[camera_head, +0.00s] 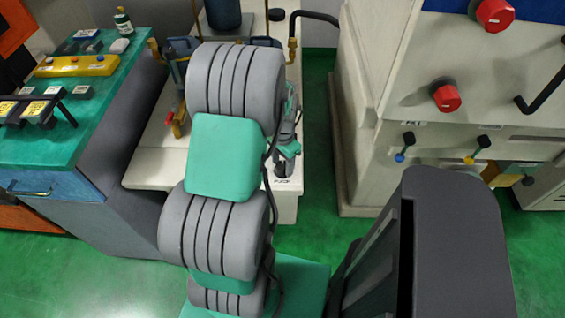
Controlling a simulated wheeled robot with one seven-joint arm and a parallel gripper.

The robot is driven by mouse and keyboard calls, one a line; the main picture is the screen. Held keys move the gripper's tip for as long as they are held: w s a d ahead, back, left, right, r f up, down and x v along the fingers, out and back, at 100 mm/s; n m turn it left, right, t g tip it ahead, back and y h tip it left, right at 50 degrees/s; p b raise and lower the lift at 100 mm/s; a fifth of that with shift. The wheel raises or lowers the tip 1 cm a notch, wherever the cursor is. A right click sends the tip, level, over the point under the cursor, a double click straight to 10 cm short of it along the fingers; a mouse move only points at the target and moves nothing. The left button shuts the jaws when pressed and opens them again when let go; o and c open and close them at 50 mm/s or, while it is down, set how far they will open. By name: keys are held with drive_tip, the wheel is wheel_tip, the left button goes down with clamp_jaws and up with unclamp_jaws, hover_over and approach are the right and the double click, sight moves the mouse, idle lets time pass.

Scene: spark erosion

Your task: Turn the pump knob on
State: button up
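A small black knob (283,168) stands on the top of the low white unit (150,165), near its front right corner. A small dark label lies beside it, and its text is too small to read for sure. My gripper (288,150), grey with green parts, is just above this knob, partly behind my arm. I cannot tell whether its fingers touch the knob or whether they are open or shut. My arm hides the middle of the white unit.
A cabinet at the right carries red knobs (446,98), small blue and yellow levers (404,148) and a black handle. A green-topped bench (120,85) with a yellow block (75,66) and a bottle (123,22) stands left. Green floor (318,190) is clear between unit and cabinet.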

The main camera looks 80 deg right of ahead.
sight(282, 165)
drive_tip(key=shift+o, duration=0.9)
wheel_tip(282, 165, up, 8)
drive_tip(key=shift+f, duration=0.1)
